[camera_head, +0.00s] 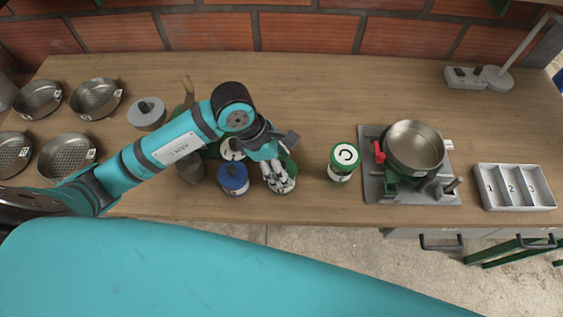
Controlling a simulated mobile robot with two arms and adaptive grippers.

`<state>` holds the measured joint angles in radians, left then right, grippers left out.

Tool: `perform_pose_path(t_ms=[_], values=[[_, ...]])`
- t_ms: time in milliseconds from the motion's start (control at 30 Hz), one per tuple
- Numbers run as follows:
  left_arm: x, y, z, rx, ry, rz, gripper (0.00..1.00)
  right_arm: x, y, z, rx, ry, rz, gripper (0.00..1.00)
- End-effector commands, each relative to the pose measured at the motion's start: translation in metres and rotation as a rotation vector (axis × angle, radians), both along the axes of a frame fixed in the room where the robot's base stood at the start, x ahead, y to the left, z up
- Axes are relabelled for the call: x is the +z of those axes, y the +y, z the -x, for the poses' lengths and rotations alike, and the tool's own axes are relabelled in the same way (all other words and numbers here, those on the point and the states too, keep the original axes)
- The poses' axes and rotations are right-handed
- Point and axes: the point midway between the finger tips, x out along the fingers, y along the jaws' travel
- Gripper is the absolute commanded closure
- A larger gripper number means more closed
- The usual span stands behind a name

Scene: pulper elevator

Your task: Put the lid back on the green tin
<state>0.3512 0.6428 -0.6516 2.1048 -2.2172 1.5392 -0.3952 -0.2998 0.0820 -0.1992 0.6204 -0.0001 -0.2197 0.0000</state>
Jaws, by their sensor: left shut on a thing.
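My left gripper (274,173) reaches down from the left onto a green-and-white tin (284,186) near the table's front edge. Its fingers are shut at the tin's top, on what looks like its green lid. They cover most of it, so I cannot tell whether the lid is seated or apart from the tin. A second green tin (341,174) stands upright to the right, with a white disc and dark ring mark on its top. My right gripper is not in view.
A blue tin (233,179) stands close left of the gripper, with another white-topped container (231,149) behind it. A hotplate (371,189) with a steel pan (414,147) and a three-slot tray (514,187) are right. Several sieves (96,98) stand left. The back middle is clear.

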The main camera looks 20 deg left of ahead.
Motion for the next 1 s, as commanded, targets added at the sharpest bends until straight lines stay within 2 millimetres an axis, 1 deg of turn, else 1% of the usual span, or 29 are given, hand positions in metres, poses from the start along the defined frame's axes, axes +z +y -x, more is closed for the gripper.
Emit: perform_pose_path(t_ms=[267, 633, 1000], values=[[-0.0004, 0.0002, 0.0001, 0.0, 0.0, -0.001, 0.59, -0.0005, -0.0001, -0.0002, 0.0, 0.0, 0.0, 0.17], [-0.0038, 0.0006, 0.0, -0.001, -0.001, -0.001, 0.59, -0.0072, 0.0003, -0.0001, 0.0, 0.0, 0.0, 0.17], [-0.0032, 0.0005, 0.0, 0.0, 0.0, -0.001, 0.59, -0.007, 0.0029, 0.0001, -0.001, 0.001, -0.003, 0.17]])
